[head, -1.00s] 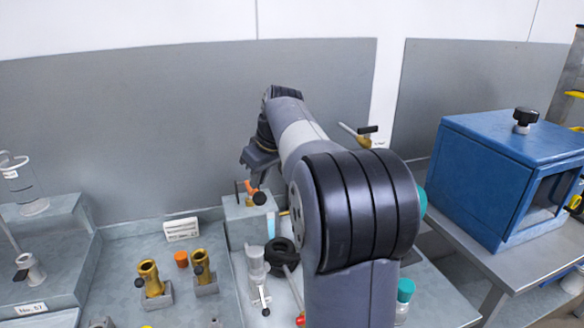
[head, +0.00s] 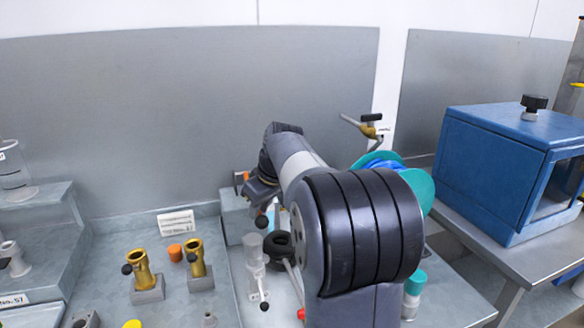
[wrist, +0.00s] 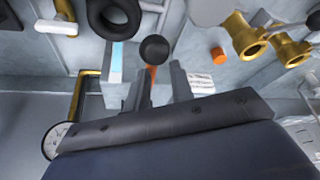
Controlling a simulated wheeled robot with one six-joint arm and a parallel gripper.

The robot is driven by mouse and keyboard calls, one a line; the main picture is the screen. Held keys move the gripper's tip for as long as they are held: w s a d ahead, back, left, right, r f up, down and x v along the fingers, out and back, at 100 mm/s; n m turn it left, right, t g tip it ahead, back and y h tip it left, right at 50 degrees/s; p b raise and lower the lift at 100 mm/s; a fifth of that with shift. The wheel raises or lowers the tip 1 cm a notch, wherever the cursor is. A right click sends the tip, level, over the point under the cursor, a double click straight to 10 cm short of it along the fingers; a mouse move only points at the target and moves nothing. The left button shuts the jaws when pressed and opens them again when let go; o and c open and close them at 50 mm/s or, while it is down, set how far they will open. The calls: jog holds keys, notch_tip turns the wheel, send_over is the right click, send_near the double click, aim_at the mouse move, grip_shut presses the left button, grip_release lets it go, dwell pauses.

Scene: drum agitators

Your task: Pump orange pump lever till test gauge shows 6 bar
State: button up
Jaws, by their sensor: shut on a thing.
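The orange pump lever (wrist: 152,72) ends in a black ball knob (wrist: 154,48). It stands between the two fingers of my gripper (wrist: 160,90), which is shut on it just below the knob. In the head view my gripper (head: 262,196) points down over the back of the bench, and the black knob (head: 262,221) shows below it. Most of the lever is hidden there by my arm. A round white dial (wrist: 57,140) on a brass pipe, apparently the test gauge, is partly cut off by my gripper body in the wrist view; its reading cannot be made out.
Two brass cylinders (head: 143,268) stand in grey holders left of the lever, with an orange cap (head: 175,252) and a white label (head: 176,222) behind. A black ring (head: 278,244) lies close to the gripper. A blue cabinet (head: 510,165) and a teal reel (head: 418,188) stand right.

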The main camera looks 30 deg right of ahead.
notch_tip(320, 180, up, 12)
jog(key=p, duration=1.2)
jog(key=shift+d+p, duration=0.3)
jog(key=shift+d, duration=0.15)
jog(key=shift+w+r, duration=0.1)
jog(key=shift+r, duration=0.05)
jog(key=f+b, duration=0.3)
jog(key=f, duration=0.1)
jog(key=f+b, duration=0.3)
jog(key=f, duration=0.2)
jog(key=s+f+b, duration=0.1)
jog(key=f+b, duration=0.3)
jog(key=f, duration=0.1)
jog(key=shift+a+f, duration=0.1)
jog(key=shift+a, duration=0.05)
jog(key=shift+r+p, duration=0.35)
jog(key=shift+r, duration=0.15)
notch_tip(320, 180, up, 13)
jog(key=w+p, duration=0.1)
jog(key=p, duration=1)
jog(key=shift+d, duration=0.35)
